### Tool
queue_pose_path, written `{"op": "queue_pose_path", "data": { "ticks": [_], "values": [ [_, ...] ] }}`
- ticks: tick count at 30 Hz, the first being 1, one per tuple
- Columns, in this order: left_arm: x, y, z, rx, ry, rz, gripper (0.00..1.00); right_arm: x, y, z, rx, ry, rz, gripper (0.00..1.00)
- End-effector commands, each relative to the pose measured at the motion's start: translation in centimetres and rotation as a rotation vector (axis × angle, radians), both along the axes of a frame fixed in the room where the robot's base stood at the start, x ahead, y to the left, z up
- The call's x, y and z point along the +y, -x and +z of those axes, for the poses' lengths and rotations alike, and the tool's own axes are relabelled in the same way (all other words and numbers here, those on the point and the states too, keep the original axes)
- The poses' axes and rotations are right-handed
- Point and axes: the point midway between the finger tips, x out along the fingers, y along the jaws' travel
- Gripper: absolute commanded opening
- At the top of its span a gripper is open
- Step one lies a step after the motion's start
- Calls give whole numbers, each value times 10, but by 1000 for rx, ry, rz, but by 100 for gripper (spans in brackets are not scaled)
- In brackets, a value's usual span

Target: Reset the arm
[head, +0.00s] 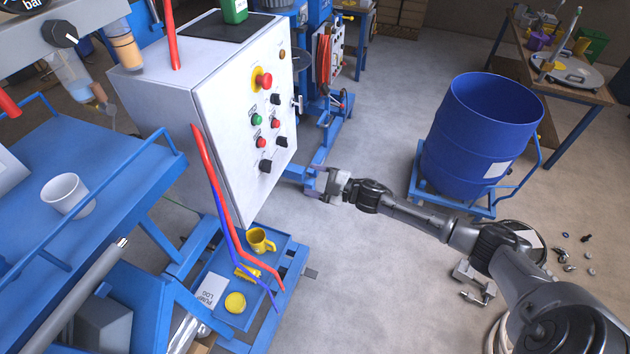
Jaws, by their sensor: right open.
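My right arm reaches in from the lower right and stretches across the open floor toward the control cabinet. My right gripper (315,183) is open and empty, just right of the white control cabinet (229,112), in front of the blue machine base. I cannot tell how far it is from the cabinet. The cabinet's sloped face carries a red emergency stop button (263,81) on yellow, a green button (257,119), red buttons and black knobs. My left gripper is not in view.
A blue drum (480,135) stands on a blue trolley at right. A white cup (66,194) stands on a blue lift table at left. A low blue tray holds a yellow mug (260,241). Small metal parts lie on the floor at right. The middle floor is clear.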

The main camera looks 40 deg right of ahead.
Motion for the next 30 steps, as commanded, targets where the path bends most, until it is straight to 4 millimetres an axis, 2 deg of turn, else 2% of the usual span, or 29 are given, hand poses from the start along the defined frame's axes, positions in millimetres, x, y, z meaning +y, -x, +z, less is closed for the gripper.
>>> {"op": "queue_pose_path", "data": {
  "ticks": [20, 23, 27, 30],
  "values": [
    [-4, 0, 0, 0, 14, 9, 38, -2, 0, -1, 2, 14, -10, 68],
    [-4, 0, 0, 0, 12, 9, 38, -12, -4, -8, 36, 42, -77, 68],
    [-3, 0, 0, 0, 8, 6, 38, -43, -10, -27, 147, 110, -274, 68],
    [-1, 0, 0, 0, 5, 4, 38, -58, -9, -32, 234, 156, -425, 68]
  ]
}}
